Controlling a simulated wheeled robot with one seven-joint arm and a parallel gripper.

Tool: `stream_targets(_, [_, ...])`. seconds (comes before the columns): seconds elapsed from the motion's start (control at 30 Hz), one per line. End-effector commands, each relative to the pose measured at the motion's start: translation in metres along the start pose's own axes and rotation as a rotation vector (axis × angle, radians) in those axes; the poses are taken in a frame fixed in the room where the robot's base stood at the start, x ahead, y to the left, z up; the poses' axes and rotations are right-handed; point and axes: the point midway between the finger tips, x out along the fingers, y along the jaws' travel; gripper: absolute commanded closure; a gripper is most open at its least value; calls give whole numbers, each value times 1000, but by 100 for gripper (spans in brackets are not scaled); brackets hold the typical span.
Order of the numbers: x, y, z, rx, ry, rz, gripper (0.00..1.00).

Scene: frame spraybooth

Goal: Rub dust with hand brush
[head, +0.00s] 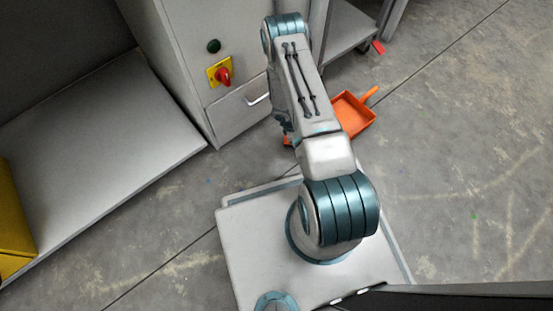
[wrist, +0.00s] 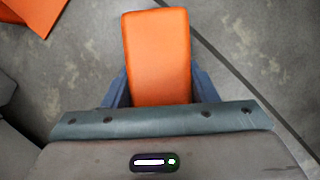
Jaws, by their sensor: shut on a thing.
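The orange hand brush (wrist: 158,50) shows in the wrist view as a long block. My gripper (wrist: 160,88) is shut on it, with a dark blue finger on each side. Its bristles are hidden from this angle. In the head view my arm hides the gripper and nearly all of the brush. An orange dustpan (head: 352,113) with a handle lies on the floor right of my arm, and part of the same orange shows at the wrist view's upper left (wrist: 28,12). Pale dusty patches (head: 505,225) and tiny coloured specks lie on the concrete floor.
A grey cabinet (head: 235,115) with a red switch (head: 222,75) on a yellow plate and a drawer stands close left of my arm. A low grey platform (head: 110,140) with a yellow object (head: 14,220) fills the left. Open floor lies to the right.

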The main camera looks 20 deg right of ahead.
Motion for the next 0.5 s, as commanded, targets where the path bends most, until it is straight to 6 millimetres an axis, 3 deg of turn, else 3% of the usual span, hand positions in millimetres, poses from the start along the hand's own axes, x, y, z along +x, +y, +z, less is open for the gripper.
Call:
stream_targets(0.23, [4, 10, 14, -6, -1, 4, 80])
stream_targets(0.43, [-31, 9, 26, -12, 0, 6, 81])
stream_targets(0.5, [-35, 9, 27, -13, -1, 5, 81])
